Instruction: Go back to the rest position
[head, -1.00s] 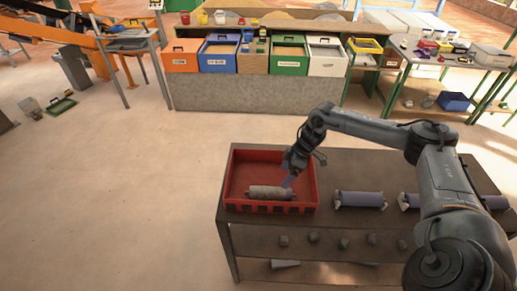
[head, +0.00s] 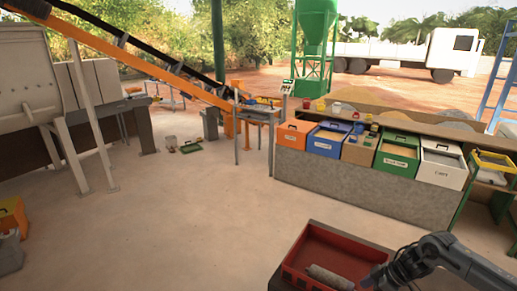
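A red crate (head: 300,254) stands at the bottom right in the head view, cut off by the lower edge. A grey cylinder (head: 330,277) lies inside it near its front wall. My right gripper (head: 369,281) is at the crate's right side, at the end of my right arm. Its fingers are small and dark here, and I cannot tell whether they are open or shut. The cylinder looks apart from the gripper. My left gripper is not in view.
A long concrete counter (head: 360,190) with coloured bins stands behind the crate. An orange conveyor (head: 150,62) slopes across the left, with a grey machine (head: 28,78) beside it. A truck (head: 410,50) is outside. The concrete floor (head: 180,225) left of the crate is clear.

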